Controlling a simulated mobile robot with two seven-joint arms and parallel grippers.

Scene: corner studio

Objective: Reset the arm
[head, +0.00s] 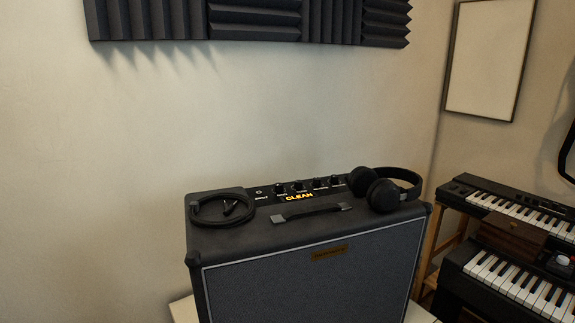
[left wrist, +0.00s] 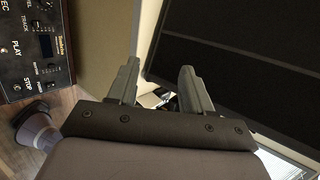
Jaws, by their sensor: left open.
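My left gripper (left wrist: 157,85) shows only in the left wrist view. Its two grey fingers are spread apart with nothing held between them. Beyond the fingertips are a pale surface and a few small dark and white shapes, too small to tell. Neither arm shows in the head view, and my right gripper is in no view.
In the head view a black amplifier (head: 300,280) carries a coiled cable (head: 222,208) and headphones (head: 384,190). Keyboards (head: 515,285) stand at the right. The left wrist view shows a dark panel (left wrist: 250,60) at right and a control unit (left wrist: 35,50) at left.

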